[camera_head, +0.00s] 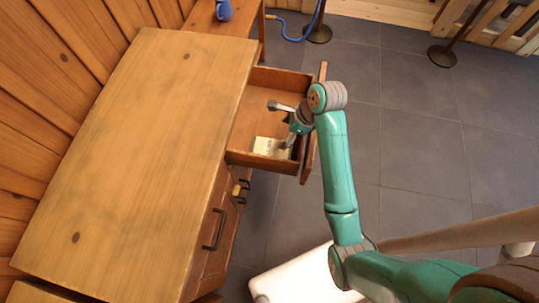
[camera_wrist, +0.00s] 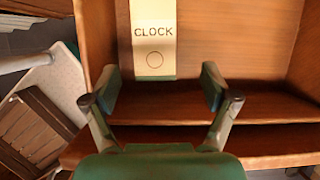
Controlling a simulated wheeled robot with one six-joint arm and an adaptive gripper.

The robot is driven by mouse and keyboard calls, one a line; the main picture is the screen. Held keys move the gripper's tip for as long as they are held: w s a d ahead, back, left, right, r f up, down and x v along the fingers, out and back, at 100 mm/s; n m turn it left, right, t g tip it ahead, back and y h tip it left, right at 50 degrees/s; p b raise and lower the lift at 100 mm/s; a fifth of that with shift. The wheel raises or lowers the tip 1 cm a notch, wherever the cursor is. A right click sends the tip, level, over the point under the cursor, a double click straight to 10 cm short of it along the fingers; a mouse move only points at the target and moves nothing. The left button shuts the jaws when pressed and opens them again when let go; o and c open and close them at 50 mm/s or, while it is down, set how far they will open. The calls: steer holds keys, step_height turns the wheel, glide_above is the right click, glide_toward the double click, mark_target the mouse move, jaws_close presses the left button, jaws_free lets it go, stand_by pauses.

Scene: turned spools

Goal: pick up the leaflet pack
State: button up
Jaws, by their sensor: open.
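A flat, pale yellow pack (camera_head: 264,146) lies inside an open wooden drawer (camera_head: 240,156), near its front corner. In the wrist view the pack (camera_wrist: 154,14) shows the word "CLOCK" and a circle, with a green band at its near end; its far end is cut off by the picture edge. I see no other item in the drawer. My gripper (camera_head: 279,124) is over the drawer with its fingers spread. In the wrist view my open gripper (camera_wrist: 160,85) has nothing between its fingers, and the pack's near end lies just ahead, between the finger lines.
The wooden desk top (camera_head: 135,150) left of the drawer is bare. A blue mug (camera_head: 223,10) stands on a bench behind. Two dark post bases (camera_head: 318,34) stand on the open tiled floor.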

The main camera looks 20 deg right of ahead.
mark_target(272, 148)
steer(key=shift+s+a+f, duration=0.1)
steer(key=shift+s+f, duration=0.15)
steer(key=shift+f, duration=0.05)
steer(key=shift+s+x, duration=0.15)
steer(key=shift+x, duration=2.45)
steer(key=shift+s+x, duration=0.1)
steer(key=shift+x, duration=2.45)
steer(key=shift+f, duration=0.1)
steer(key=c, duration=1)
